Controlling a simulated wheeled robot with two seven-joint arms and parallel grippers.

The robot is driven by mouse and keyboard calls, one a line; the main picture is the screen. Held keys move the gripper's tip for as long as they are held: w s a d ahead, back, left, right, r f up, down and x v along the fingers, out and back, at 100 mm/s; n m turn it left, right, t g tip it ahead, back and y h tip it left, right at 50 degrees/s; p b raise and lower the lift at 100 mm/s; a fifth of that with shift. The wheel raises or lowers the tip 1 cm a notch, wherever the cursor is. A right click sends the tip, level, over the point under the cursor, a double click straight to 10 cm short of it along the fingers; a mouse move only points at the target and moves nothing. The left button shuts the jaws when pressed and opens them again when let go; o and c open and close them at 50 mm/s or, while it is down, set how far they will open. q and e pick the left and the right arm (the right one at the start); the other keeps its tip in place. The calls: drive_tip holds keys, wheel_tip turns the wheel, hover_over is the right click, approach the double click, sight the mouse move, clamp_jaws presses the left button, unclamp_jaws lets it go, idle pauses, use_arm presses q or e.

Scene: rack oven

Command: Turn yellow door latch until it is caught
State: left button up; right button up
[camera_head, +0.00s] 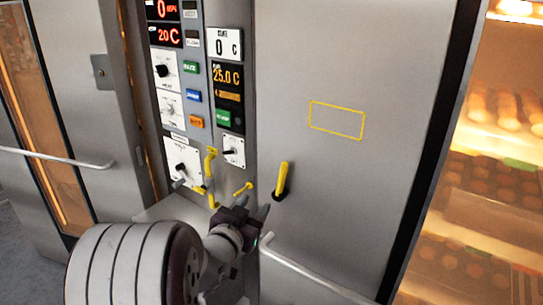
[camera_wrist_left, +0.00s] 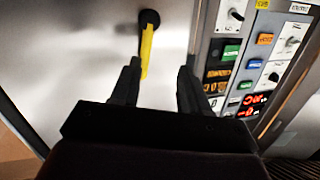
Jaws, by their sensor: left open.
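The yellow door latch (camera_head: 283,175) is on the grey oven door. It points up, tilted slightly right, from a black pivot at its lower end. In the left wrist view the picture is turned over and the latch (camera_wrist_left: 147,50) hangs below its black pivot. My left gripper (camera_head: 252,210) is open, just left of and below the latch in the head view. In the wrist view its two dark fingers (camera_wrist_left: 160,66) are apart. The latch's free end shows between them, close to the left finger. I see no clear contact. My right gripper is not in view.
Left of the door is the control panel (camera_head: 198,75) with displays, buttons and knobs. Smaller yellow levers (camera_head: 210,163) stick out below it. A metal bar handle (camera_head: 315,272) crosses the door's lower part. The lit rack window (camera_head: 490,150) is at the right.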

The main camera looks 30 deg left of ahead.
use_arm(q)
drive_tip(key=t+p, duration=0.1)
approach(282, 175)
drive_tip(key=s+d+r, duration=0.1)
drive_tip(key=s, duration=0.1)
drive_tip(key=w+a+p, duration=0.1)
drive_tip(key=w, duration=0.2)
drive_tip(key=w+a+f+p, duration=0.1)
drive_tip(key=w, duration=0.2)
drive_tip(key=w+a+p, duration=0.1)
drive_tip(key=w, duration=0.3)
drive_tip(key=shift+w+f, duration=0.1)
drive_tip(key=shift+f, duration=0.15)
drive_tip(key=shift+w+d+r, duration=0.1)
drive_tip(key=shift+w, duration=0.25)
drive_tip(key=shift+d+r, duration=0.3)
drive_tip(key=shift+d, duration=0.1)
drive_tip(key=shift+w+a+f, duration=0.3)
drive_tip(key=shift+a, duration=0.05)
drive_tip(key=c, duration=0.5)
drive_tip(key=shift+d, duration=0.1)
clamp_jaws()
drive_tip(key=shift+r, duration=0.1)
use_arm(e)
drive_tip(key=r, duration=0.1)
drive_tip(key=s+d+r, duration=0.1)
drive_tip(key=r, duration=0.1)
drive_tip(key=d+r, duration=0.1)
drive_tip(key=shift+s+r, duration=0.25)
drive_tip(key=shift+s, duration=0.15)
